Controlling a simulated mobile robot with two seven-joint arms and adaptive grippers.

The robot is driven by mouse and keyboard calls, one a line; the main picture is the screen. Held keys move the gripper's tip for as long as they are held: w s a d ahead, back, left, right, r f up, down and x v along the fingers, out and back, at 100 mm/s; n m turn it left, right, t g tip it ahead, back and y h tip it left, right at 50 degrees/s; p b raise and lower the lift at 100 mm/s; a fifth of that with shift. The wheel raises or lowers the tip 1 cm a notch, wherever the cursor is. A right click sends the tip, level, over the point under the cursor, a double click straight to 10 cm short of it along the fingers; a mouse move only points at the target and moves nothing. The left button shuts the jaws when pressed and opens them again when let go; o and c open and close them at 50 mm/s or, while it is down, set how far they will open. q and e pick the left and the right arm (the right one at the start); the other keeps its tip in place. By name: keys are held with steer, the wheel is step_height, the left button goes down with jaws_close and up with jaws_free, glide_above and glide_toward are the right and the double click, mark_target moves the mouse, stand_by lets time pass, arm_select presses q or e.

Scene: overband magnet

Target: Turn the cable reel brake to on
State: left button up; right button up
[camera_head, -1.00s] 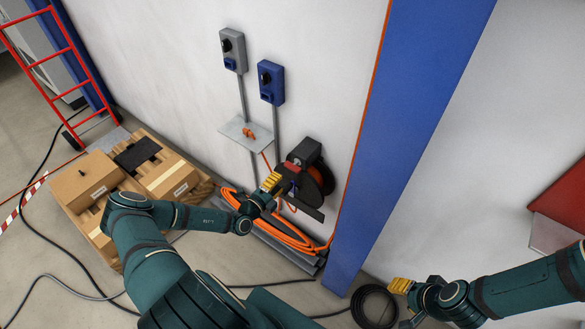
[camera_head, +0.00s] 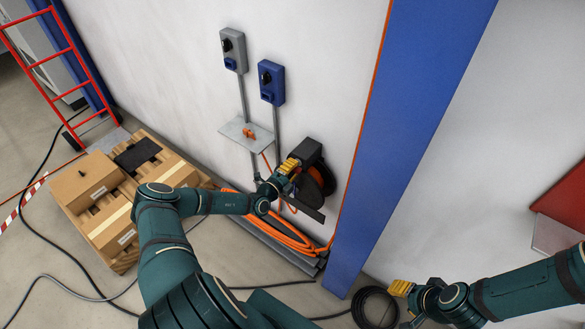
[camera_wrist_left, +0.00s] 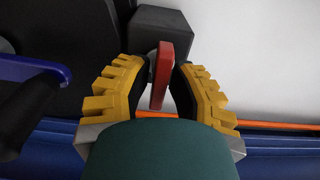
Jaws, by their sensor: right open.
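The cable reel (camera_head: 322,182) is mounted low on the white wall, with orange cable on it and a dark box (camera_head: 306,151) at its top. My left gripper (camera_head: 290,166) is at the reel's left side, by the dark box. In the left wrist view a red lever (camera_wrist_left: 162,72) stands between the two yellow fingers of my left gripper (camera_wrist_left: 160,80). The fingers are apart, with narrow gaps beside the lever; contact is not clear. In the head view the lever is hidden by the gripper. My right gripper (camera_head: 402,287) is open and empty, low at the right.
A grey switch box (camera_head: 233,50) and a blue switch box (camera_head: 271,83) hang above a small shelf (camera_head: 246,133). Coiled orange cable (camera_head: 285,237) lies below the reel. A blue column (camera_head: 400,130) stands right of it. A blue bar (camera_wrist_left: 35,70) is left in the wrist view.

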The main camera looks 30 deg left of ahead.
arm_select(q)
jaws_close()
steer(key=shift+r, duration=0.1)
steer(key=shift+r+m+p, duration=0.1)
steer(key=shift+m+p, duration=0.9)
steer(key=shift+m, duration=0.3)
steer(key=m+p, duration=0.3)
steer(key=m, duration=0.2)
steer(key=m+p, duration=0.2)
steer(key=m, duration=0.3)
steer(key=shift+m, duration=0.4)
steer(key=m+p, duration=0.1)
steer(key=m, duration=0.3)
steer(key=shift+m+p, duration=0.3)
steer(key=shift+p, duration=0.1)
